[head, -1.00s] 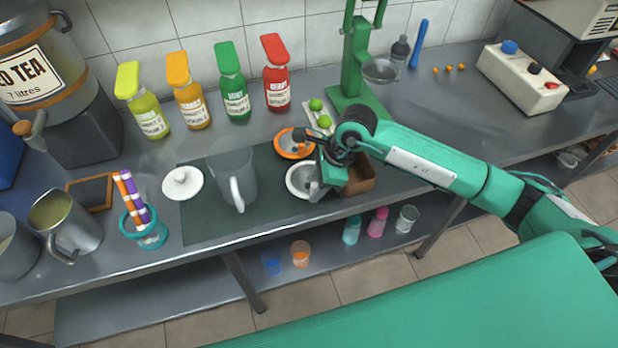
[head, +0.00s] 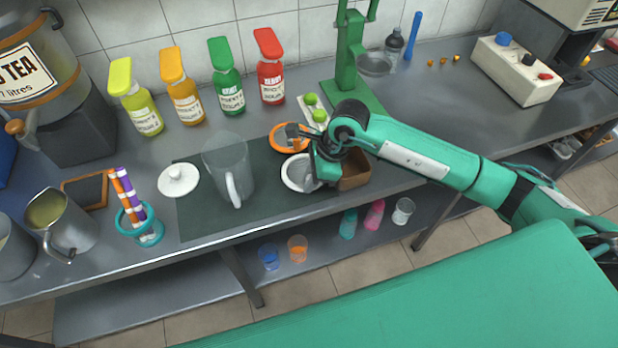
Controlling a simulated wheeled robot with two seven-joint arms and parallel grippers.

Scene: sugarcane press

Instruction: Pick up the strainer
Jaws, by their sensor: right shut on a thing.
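The strainer (head: 297,174), a round bowl with a white rim and grey mesh, is at the right part of the dark mat, in front of an orange dish. My right gripper (head: 312,161) is at the strainer's right side, coming in from the right. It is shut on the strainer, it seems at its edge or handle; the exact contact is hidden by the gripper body. I cannot tell whether the strainer is clear of the mat. My left gripper is not in view.
The orange dish (head: 279,137) is just behind the strainer. A clear jug (head: 230,178) and a white lid (head: 178,181) stand to the left. A brown box (head: 354,172) is close on the right, partly under my right arm. The green press (head: 350,60) and several syrup bottles are behind.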

